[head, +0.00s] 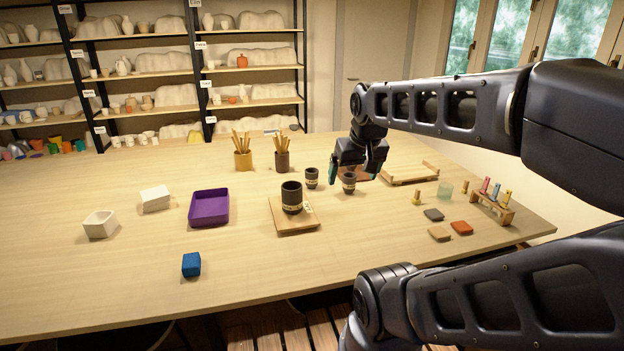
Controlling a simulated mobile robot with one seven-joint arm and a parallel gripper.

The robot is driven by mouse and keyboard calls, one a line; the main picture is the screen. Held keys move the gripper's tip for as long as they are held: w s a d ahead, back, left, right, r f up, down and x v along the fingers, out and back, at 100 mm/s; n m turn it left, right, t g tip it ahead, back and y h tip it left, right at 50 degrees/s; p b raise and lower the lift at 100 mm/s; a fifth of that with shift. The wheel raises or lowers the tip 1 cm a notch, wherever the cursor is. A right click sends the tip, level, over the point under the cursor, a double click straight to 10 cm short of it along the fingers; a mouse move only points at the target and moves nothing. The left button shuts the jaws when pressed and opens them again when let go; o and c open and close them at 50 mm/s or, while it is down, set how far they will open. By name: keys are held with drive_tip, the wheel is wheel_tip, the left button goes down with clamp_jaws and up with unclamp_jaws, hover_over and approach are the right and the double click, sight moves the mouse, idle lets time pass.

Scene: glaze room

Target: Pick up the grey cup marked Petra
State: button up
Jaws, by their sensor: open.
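Three dark grey cups with pale label bands stand upright on the table. One small cup (349,184) is just below my gripper. A second small cup (312,178) stands to its left. A larger dark cup (291,198) stands on a wooden board (297,227) nearer the front. The names on the bands are too small to read, so I cannot tell which says Petra. My gripper (357,173) is open and points down, its fingers at about the rim of the first small cup. I cannot tell whether they touch it.
Two tool pots (243,161) (282,162) stand behind the cups. A wooden tray (409,178) lies right of my gripper. A purple tray (209,207), white boxes (155,198) (101,224) and a blue block (191,264) are left. The front table is mostly clear.

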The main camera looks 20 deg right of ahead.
idle(0.3)
drive_tip(key=shift+c, duration=1.3)
drive_tip(key=shift+w, duration=0.1)
